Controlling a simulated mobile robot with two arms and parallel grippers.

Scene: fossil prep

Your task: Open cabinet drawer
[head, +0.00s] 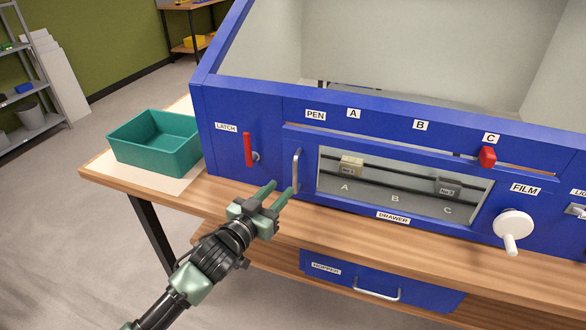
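The blue cabinet (262,106) stands on a wooden bench. Its front has a window panel labelled DRAWER (393,217), with a vertical silver handle (296,171) at its left end. The panel looks shut, flush with the front. Behind the window, a beige block sits near A and a grey block near C. My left gripper (281,188) is open, its two green fingers apart and pointing up at the cabinet, just below and left of the handle. One fingertip overlaps the handle's lower end in the picture; I cannot tell whether they touch. My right gripper is out of view.
A red latch lever (248,149) is left of the handle. A red slider knob (487,156) and a white FILM crank (512,228) are at right. A HOPPER drawer (380,281) is below the bench top. A green bin (155,142) stands left.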

